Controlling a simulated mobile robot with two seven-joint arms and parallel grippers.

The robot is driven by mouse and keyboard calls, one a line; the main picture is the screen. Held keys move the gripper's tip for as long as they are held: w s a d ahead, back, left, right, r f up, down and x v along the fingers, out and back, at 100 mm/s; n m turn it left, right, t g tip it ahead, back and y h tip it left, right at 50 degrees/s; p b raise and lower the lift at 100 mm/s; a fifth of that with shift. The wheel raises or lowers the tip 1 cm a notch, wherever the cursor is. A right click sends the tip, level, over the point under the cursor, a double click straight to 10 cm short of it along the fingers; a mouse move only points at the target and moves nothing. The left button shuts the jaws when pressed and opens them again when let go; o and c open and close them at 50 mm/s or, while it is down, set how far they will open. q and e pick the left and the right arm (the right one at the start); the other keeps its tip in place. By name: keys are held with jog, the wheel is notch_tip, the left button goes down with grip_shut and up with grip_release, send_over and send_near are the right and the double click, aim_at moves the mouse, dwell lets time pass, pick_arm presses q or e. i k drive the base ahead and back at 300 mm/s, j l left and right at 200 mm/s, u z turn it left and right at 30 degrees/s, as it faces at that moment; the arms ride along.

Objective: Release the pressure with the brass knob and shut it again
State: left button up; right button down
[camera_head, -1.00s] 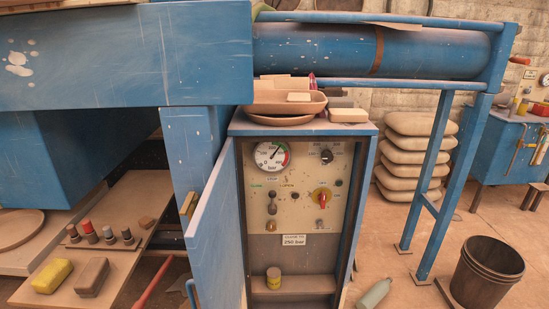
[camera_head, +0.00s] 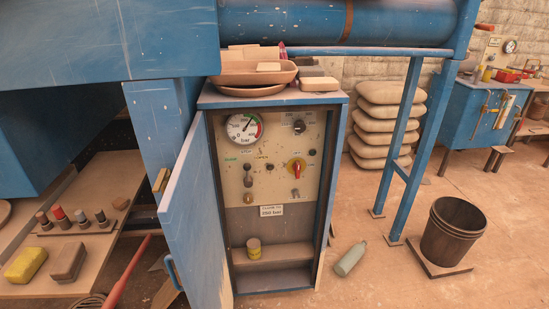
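The brass knob appears to be the small brownish knob (camera_head: 248,197) low on the left of the beige control panel (camera_head: 272,185); it is too small to tell if it is open or shut. Another small knob (camera_head: 248,181) sits just above it. The round pressure gauge (camera_head: 243,128) is at the panel's upper left, its needle pointing up and right. Neither of my grippers is in view.
The blue cabinet door (camera_head: 193,218) stands open to the left. Dishes (camera_head: 252,72) are on top. A grey-green bottle (camera_head: 350,259) lies on the floor, right of the cabinet. A dark bucket (camera_head: 453,232) stands farther right.

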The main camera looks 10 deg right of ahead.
aim_at(248, 198)
jog(key=i+l+u, duration=0.75)
jog(key=l, duration=0.2)
jog(key=k, duration=0.1)
